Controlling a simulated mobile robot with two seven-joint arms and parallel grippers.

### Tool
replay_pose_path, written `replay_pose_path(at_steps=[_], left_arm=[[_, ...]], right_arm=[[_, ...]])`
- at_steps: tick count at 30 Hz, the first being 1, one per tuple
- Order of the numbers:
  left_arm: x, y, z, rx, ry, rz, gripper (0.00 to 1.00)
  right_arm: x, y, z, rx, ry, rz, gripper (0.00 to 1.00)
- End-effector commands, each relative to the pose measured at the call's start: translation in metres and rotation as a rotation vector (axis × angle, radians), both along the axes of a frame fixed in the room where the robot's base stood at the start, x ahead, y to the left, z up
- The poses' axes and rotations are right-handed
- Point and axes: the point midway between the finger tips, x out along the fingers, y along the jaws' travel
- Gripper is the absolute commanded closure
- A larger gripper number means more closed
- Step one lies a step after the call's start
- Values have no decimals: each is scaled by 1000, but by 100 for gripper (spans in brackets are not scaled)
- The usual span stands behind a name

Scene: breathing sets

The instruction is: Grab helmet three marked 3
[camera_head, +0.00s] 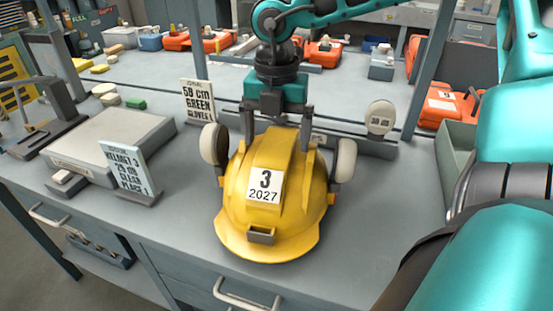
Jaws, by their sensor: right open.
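The yellow helmet (240,205) stands on the grey workbench (180,225) in the middle of the head view. Its front label (265,187) reads 3 and 2027. A pale ear cup (345,160) shows on its right side and another (214,144) on its left. My right gripper (277,138) points down at the back of the helmet's crown. Its fingers are open, one on each side of the crown. I cannot tell whether they touch the shell. My left gripper is not in view.
A helmet 3 card (130,173) stands before a grey flat platform (105,140) at left. Orange cases (440,103) sit farther back.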

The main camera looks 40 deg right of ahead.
Motion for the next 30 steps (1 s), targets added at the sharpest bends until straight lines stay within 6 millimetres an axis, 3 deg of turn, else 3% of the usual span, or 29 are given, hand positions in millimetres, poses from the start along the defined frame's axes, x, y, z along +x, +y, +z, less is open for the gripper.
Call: replay_pose_path(at_steps=[4,11,30], left_arm=[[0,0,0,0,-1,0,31],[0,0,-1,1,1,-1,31],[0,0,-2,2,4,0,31]], right_arm=[[0,0,-13,0,0,1,4],[0,0,-14,0,-1,1,4],[0,0,-13,0,0,0,66]])
